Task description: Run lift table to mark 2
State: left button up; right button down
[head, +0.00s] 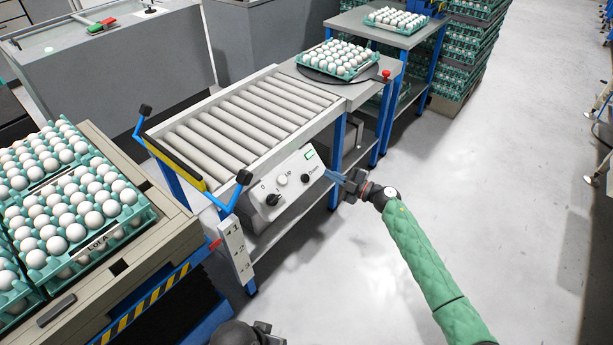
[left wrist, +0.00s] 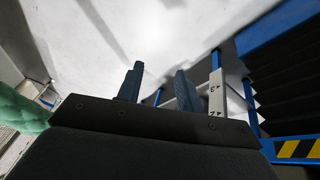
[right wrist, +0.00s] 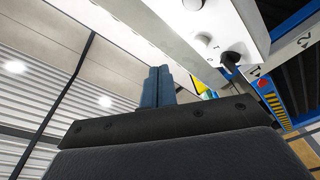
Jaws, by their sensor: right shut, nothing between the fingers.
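The lift table (head: 172,262) at the left bears green trays of white eggs and has a striped edge. A white mark plate (head: 237,250) numbered 1 to 3 stands beside it; a red pointer (head: 214,244) on the table is near the top mark, 1. The white control panel (head: 262,222) on the roller conveyor has black knobs, a white button and a green display. My right gripper (head: 332,177) is shut and empty, just off the panel's right end; whether it touches cannot be told. My left gripper (left wrist: 160,74) is open and empty, low in front.
The roller conveyor (head: 327,91) is bare. Beyond it, a grey table (head: 357,94) holds an egg tray and a red button (head: 386,74). A yellow-black bar (head: 175,163) with blue arms crosses the conveyor's near end. The floor (head: 480,190) at right is clear.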

aim_at(305, 178)
pick_arm(q)
jog(key=shift+f, duration=0.1)
